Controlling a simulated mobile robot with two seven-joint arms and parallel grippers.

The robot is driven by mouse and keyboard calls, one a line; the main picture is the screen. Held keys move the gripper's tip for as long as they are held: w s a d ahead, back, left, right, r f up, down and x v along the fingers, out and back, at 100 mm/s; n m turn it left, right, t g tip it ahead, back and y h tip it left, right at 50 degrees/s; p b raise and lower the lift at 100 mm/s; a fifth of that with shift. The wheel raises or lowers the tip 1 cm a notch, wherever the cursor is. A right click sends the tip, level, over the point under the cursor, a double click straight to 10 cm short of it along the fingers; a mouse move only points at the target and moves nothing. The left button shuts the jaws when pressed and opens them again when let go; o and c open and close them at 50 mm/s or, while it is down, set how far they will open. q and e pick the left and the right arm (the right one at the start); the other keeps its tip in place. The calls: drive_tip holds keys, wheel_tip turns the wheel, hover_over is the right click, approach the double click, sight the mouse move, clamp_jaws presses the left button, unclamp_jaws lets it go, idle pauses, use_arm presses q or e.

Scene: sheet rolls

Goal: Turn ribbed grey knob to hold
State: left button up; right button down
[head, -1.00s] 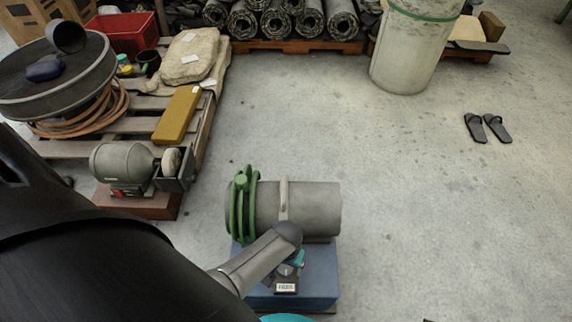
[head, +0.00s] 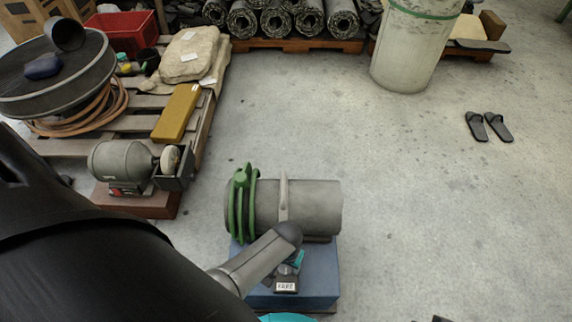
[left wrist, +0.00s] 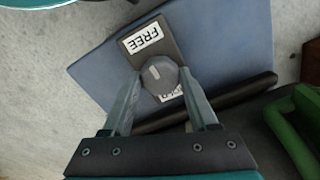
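The grey knob (left wrist: 160,78), with a pale pointer mark, sits on a dark plate (left wrist: 134,45) on a blue box (head: 320,272). The plate has a FREE label (left wrist: 145,38) at one end and another label, mostly hidden by the knob, at the other. The pointer mark is turned toward the FREE side. My left gripper (left wrist: 161,80) has one finger on each side of the knob, both tips against its sides as far as I can see. In the head view my left wrist hides part of the knob. My right gripper does not show clearly.
A grey cylinder (head: 315,207) with green rings (head: 238,208) lies on the blue box behind the knob. A bench grinder (head: 122,162) and a loaded pallet (head: 120,123) stand to the left. Floor to the right is clear up to the sandals (head: 488,127).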

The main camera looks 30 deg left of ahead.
use_arm(q)
drive_tip(key=c, duration=0.8)
